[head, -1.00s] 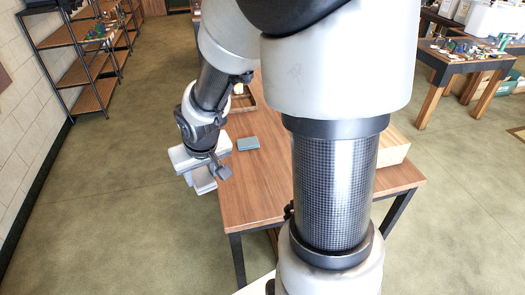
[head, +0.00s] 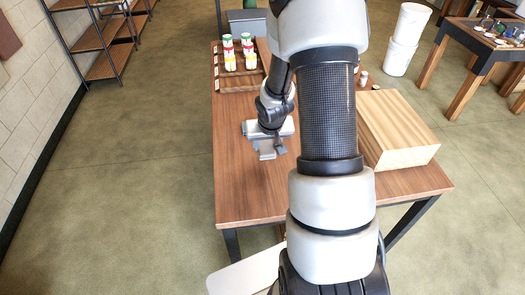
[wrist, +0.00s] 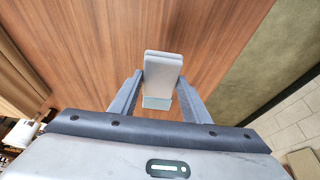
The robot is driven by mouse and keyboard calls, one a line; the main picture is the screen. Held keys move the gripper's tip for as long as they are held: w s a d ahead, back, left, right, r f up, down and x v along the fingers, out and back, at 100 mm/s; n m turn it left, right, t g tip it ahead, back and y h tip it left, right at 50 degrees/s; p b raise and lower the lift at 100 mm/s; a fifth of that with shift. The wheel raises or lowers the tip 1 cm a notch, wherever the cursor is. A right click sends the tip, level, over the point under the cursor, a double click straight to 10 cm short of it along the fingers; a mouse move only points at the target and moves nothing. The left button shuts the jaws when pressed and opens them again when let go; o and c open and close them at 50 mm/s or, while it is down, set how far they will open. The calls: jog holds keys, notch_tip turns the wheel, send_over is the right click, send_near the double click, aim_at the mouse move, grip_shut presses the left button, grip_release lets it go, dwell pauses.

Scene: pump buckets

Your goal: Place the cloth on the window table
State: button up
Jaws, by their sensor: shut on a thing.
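My gripper (head: 268,152) is low over the left part of the wooden table (head: 235,190) in the head view. In the wrist view my gripper (wrist: 160,92) is shut on a small, pale grey, slab-like thing with a blue-green end, which I take to be the folded cloth (wrist: 162,72). It sticks out between the fingers, with wood below and beyond it. I cannot tell whether it touches the tabletop. In the head view the cloth is hard to tell from the grey fingers.
A wooden tray (head: 236,86) with several colourful cans stands at the back left of the table. A pale wooden box (head: 405,135) stands at the right. White buckets (head: 402,45) are beyond, near another table (head: 470,57). The front left tabletop is clear.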

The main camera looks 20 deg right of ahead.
notch_tip(320, 180, down, 10)
jog(key=shift+d+r+b, duration=0.1)
jog(key=shift+d+b, duration=0.05)
jog(key=shift+b, duration=0.25)
jog(key=shift+f, duration=0.3)
jog(key=o, duration=1)
jog(key=shift+o, duration=0.2)
jog(key=shift+r, duration=0.1)
